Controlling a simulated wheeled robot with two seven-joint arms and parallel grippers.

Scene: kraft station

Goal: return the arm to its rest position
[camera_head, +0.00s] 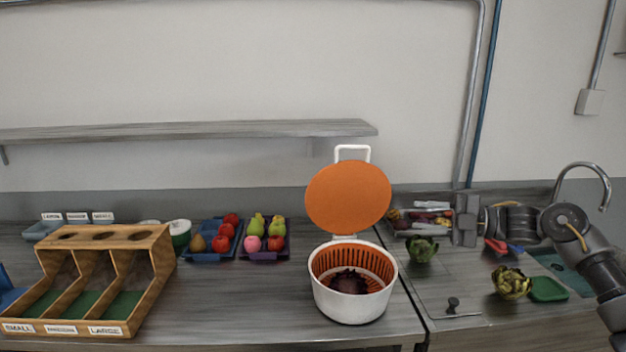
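My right arm comes in from the right edge. Its gripper (465,220) is over the right counter, near the tray of vegetables and the green artichoke. The gripper shows as a dark grey block, seen too small to tell whether its fingers are apart. I see nothing clearly held in it. My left arm and gripper are not in view.
A white salad spinner (350,306) with its orange lid (348,197) raised holds something dark purple. Artichokes (422,249) (512,283) and a green sponge-like block (548,289) lie on the right counter. A wooden sorter (150,290) and fruit trays (210,256) stand left.

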